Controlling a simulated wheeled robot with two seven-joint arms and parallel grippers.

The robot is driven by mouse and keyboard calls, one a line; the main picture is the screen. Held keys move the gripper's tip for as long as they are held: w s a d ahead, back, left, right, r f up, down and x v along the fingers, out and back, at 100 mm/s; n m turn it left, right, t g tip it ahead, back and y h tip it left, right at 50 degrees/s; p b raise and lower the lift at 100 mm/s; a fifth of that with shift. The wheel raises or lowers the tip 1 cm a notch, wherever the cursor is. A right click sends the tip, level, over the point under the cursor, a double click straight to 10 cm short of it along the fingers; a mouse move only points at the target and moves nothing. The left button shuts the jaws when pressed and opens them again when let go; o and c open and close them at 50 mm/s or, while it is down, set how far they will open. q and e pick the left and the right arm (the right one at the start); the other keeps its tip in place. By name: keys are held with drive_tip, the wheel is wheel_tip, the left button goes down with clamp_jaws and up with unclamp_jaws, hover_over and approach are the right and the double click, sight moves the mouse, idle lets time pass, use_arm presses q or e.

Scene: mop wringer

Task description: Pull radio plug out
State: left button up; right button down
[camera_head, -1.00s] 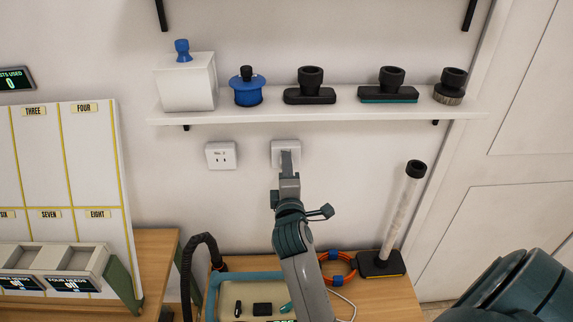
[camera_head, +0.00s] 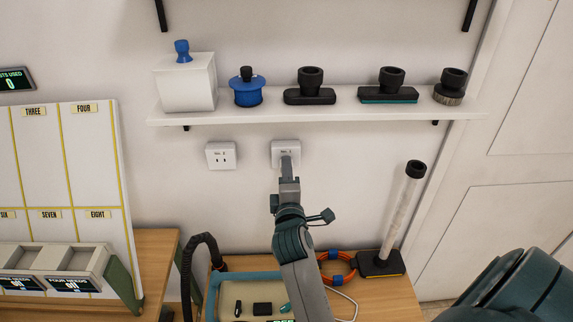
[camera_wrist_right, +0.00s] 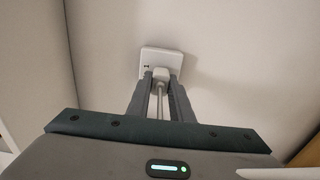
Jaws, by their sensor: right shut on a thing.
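The radio plug (camera_wrist_right: 160,74) is white, with a white cord running back from it between the fingers in the right wrist view. My right gripper (camera_wrist_right: 161,83) is shut on the plug, one finger on each side. The plug is right in front of the right wall socket (camera_wrist_right: 160,57); I cannot tell whether its pins are still in. In the head view my right gripper (camera_head: 287,162) reaches up to the lower part of this socket (camera_head: 285,147) and hides the plug. My left gripper is not in view.
A second, empty socket (camera_head: 220,156) is to the left. A white shelf (camera_head: 330,112) with several mop and brush heads runs above. Below is a wooden table (camera_head: 395,300) with a tray (camera_head: 245,276), an orange cable coil (camera_head: 337,266) and an upright clear tube (camera_head: 403,212).

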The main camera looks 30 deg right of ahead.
drive_tip(key=v, duration=0.4)
drive_tip(key=shift+s+a+p, duration=0.1)
drive_tip(key=shift+p, duration=0.3)
idle(0.4)
